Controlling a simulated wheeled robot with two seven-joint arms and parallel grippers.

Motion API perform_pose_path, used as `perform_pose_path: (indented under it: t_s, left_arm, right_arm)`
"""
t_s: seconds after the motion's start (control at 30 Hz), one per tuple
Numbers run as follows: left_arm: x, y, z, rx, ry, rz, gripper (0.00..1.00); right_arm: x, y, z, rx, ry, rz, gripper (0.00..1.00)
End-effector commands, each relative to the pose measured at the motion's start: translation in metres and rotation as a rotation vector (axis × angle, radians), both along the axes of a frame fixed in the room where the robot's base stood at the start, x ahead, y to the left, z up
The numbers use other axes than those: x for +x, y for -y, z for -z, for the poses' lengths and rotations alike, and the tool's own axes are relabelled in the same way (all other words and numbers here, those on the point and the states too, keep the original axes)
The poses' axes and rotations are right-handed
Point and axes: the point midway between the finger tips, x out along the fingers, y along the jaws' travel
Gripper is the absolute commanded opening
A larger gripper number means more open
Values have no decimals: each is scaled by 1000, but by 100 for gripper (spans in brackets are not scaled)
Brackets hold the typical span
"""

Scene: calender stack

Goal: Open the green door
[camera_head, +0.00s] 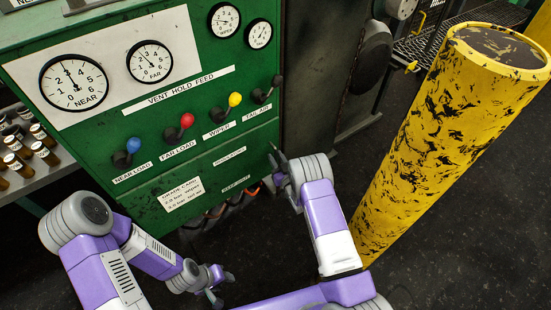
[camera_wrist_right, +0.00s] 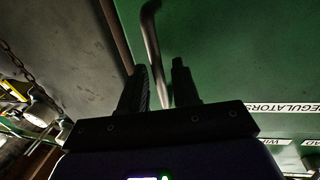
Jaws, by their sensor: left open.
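The green door appears as the lower green front panel (camera_head: 222,171) of the cabinet, with a REGULATORS label; I cannot clearly tell its outline. It fills much of the right wrist view (camera_wrist_right: 235,60). A bent metal bar handle (camera_wrist_right: 152,42) stands by the panel's edge there. My right gripper (camera_head: 277,164) is at the panel's right edge. In the wrist view, its two fingers (camera_wrist_right: 158,75) are apart, with the handle between their tips; contact is not clear. My left gripper (camera_head: 218,286) is open and empty, low in front of the cabinet.
Levers with red (camera_head: 187,120), yellow (camera_head: 235,99) and blue (camera_head: 133,145) knobs stick out above the panel. A thick yellow post (camera_head: 445,130) stands right of my right arm. Small bottles sit on a shelf (camera_head: 45,170) at left. Dark floor is open between cabinet and post.

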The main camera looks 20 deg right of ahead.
Motion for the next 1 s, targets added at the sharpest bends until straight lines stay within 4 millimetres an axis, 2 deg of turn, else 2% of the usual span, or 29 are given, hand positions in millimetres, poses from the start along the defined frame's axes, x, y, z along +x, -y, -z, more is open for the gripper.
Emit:
perform_pose_path:
  t_s: [0.13, 0.37, 0.57, 0.6, 1.0]
  left_arm:
    - [0, 0, 3, 0, 0, 0, 43]
    - [0, 0, 3, 0, 1, 0, 43]
    - [0, 0, 3, 0, 1, 0, 43]
    - [0, 0, 3, 0, 1, 0, 43]
    - [0, 0, 0, 0, 1, 0, 43]
  right_arm:
    - [8, -1, 0, -1, 1, 0, 31]
    - [9, -1, -1, 0, 0, 0, 31]
    - [9, -1, -1, 0, 0, 0, 2]
    - [9, -1, -1, 0, 0, 0, 0]
    - [4, -4, 0, 2, -2, 3, 0]
